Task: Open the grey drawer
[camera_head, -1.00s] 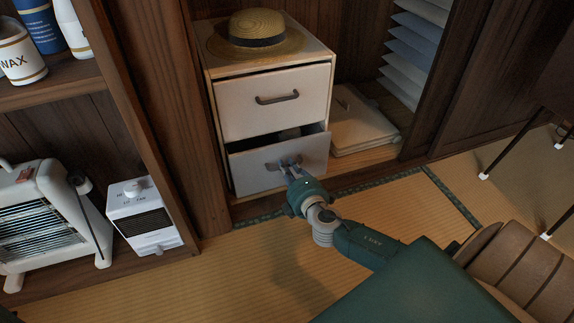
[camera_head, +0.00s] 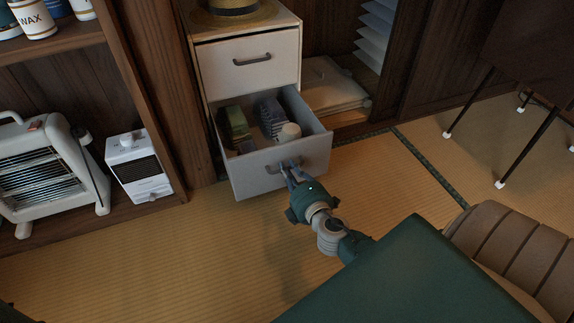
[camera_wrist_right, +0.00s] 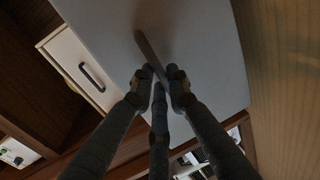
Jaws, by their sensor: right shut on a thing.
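The grey drawer (camera_head: 305,155) is the lower one of a small white cabinet (camera_head: 193,75). It stands pulled well out, and green boxes, dark packs and a pale cylindrical item show inside. My right gripper (camera_head: 288,168) is shut on the handle at the middle of the drawer front. In the right wrist view the gripper's fingers (camera_wrist_right: 163,84) close around the bar-shaped handle (camera_wrist_right: 150,52), with the grey front (camera_wrist_right: 205,45) behind. The upper drawer (camera_head: 250,62), with its own dark handle, is shut. My left gripper is not in view.
A straw hat (camera_head: 232,14) lies on the cabinet. A heater (camera_head: 45,170) and a small white appliance (camera_head: 138,166) stand on the left shelf unit. A brown ribbed cushion (camera_head: 510,250) is at right. Tatami before the drawer is clear.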

